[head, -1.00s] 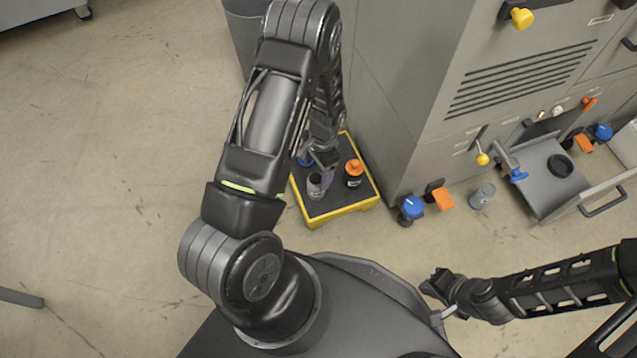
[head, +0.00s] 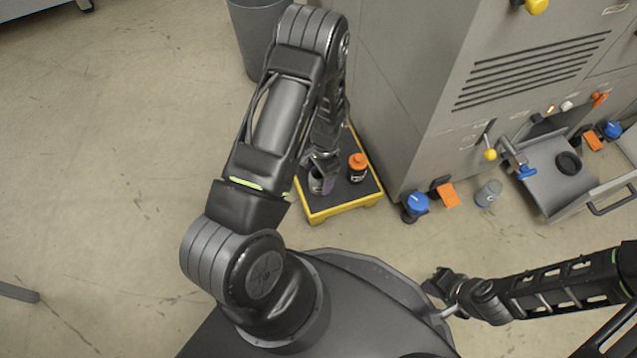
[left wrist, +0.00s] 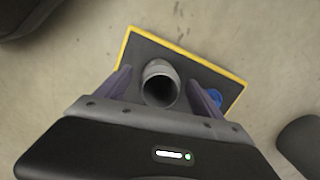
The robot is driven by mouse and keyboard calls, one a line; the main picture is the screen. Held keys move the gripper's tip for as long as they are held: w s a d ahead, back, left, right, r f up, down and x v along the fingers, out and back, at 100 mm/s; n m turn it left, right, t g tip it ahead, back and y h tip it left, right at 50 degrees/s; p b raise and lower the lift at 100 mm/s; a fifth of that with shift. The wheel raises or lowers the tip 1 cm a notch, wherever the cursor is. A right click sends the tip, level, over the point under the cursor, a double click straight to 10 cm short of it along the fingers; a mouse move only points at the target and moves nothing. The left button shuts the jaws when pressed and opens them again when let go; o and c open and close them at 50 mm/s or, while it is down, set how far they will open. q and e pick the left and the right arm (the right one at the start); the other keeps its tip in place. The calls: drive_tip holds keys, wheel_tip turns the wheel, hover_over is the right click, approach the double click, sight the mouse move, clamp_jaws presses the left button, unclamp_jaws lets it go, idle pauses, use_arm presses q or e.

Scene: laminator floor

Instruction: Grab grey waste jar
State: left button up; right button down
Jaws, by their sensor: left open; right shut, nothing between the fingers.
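A grey open-topped jar (head: 316,183) stands on the dark, yellow-rimmed platform (head: 345,209), partly hidden by my left gripper in the head view. In the left wrist view, the jar (left wrist: 160,84) sits between the two fingers, with its round mouth facing the camera. My left gripper (head: 325,172) is open, with one finger on each side of the jar. I cannot tell whether a finger touches it. My right gripper (head: 438,283) is shut and empty, far from the platform. A second grey jar (head: 488,193) stands on the floor by the machine.
An orange-capped dark bottle (head: 357,167) stands on the platform to the right of my left gripper. A blue lid (left wrist: 214,96) shows beside the right finger. The grey machine (head: 440,110) rises right behind the platform. A grey bin (head: 254,40) stands at the back. Floor at left is clear.

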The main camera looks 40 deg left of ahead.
use_arm(q)
drive_tip(key=shift+s+f, duration=0.1)
drive_tip(key=shift+f, duration=0.75)
drive_tip(key=c, duration=1.5)
drive_tip(key=shift+r, duration=0.1)
drive_tip(key=shift+c, duration=0.2)
wheel_tip(320, 180, up, 10)
drive_tip(key=p, duration=0.4)
